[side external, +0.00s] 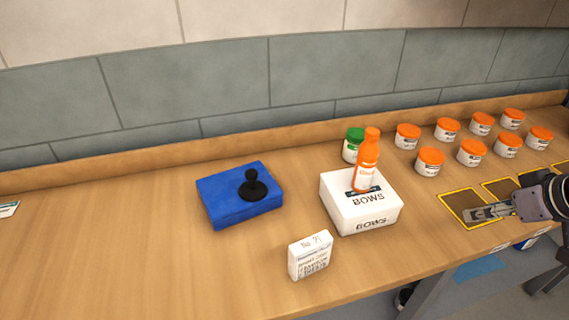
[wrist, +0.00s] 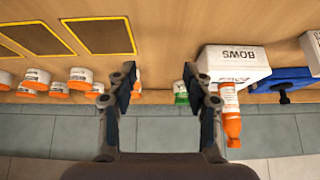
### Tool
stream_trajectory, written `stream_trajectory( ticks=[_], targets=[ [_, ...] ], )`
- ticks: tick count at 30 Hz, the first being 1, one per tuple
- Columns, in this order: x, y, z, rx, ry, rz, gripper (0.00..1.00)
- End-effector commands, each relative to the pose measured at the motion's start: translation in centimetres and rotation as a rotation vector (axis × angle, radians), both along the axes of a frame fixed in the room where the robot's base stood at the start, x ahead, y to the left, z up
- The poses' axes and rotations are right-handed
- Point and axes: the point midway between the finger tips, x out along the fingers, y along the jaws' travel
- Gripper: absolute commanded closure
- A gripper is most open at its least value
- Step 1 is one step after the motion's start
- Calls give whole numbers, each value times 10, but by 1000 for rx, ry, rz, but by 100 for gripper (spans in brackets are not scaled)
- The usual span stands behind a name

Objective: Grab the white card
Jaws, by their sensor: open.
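A small upright white card-like block (side external: 310,255) with "No 21" on top and a barcode on its face stands near the front of the counter in the side view. A white piece at the right edge of the wrist view (wrist: 313,48) appears to be the same block, cut off. Another flat white card (side external: 8,209) lies at the far left of the side view, partly out of frame. My gripper (side external: 490,212) is at the right, over the yellow-edged dark squares, well away from both. In the wrist view my gripper (wrist: 164,90) is open and empty.
A white BOWS box (side external: 360,212) stands between my gripper and the block, with an orange bottle (side external: 367,160) on it. A green-lidded jar (side external: 352,146) is behind. Several orange-lidded jars (side external: 430,161) stand back right. A blue block (side external: 228,208) bears a black knob. The left counter is mostly clear.

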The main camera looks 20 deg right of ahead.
Motion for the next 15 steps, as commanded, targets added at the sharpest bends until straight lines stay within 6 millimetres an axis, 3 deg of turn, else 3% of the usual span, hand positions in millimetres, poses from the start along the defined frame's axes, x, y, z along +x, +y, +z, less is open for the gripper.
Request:
stream_trajectory(
  ticks=[5, 15],
  targets=[
    [13, 29, 3, 185, 59, -86, 49],
    [47, 141, 10, 773, 413, -402, 49]
  ],
)
